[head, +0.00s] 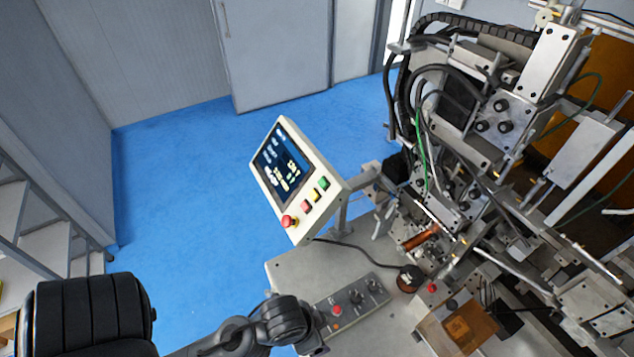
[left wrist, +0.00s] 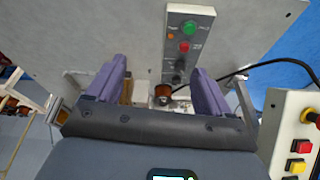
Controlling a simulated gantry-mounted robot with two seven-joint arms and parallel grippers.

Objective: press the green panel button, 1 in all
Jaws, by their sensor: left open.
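A tilted white operator panel (head: 330,205) with a dark screen carries a green button (head: 323,183) at its upper right, in a row with yellow and red buttons. A grey control box (head: 355,300) on the machine table also has a green button (left wrist: 187,28), seen in the left wrist view above a red one; in the head view my left arm appears to hide it. My left gripper (left wrist: 158,88) is open and empty, its purple fingers apart, close to the control box. In the head view its fingers are hidden. My right gripper is in neither view.
A red mushroom knob (head: 289,221) sits on the panel's lower corner. The coil winder (head: 490,150) with cables and brackets fills the right side. A black cable (head: 355,247) crosses the grey table (head: 300,268). The blue floor (head: 180,190) behind is clear.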

